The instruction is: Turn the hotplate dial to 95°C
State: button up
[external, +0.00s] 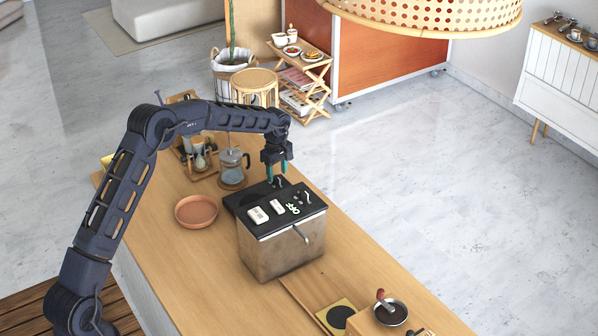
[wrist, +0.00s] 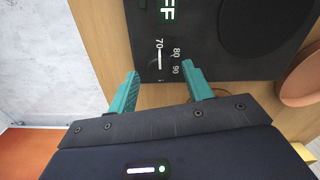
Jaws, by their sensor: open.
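The hotplate (external: 250,199) is a black slab with a darker round plate. In the wrist view its black panel (wrist: 205,45) shows a partly cropped white readout (wrist: 167,10) ending in "FF". Below it is the dial area (wrist: 160,60), with the numbers 70, 80 and 90 and a white line just below the 70. The dark knob is hard to separate from the panel. My gripper (external: 278,170) is open and empty above the slab's far edge. In the wrist view, its teal fingertips (wrist: 160,72) lie on either side of the white line; contact cannot be told.
A terracotta dish (external: 197,211) lies to the left, also seen in the wrist view (wrist: 301,82). A glass press (external: 232,166) stands behind. Bare wood (external: 180,265) is free at left.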

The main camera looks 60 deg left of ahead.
jog(key=shift+f, duration=0.9)
jog(key=c, duration=1)
jog(key=shift+o, duration=0.2)
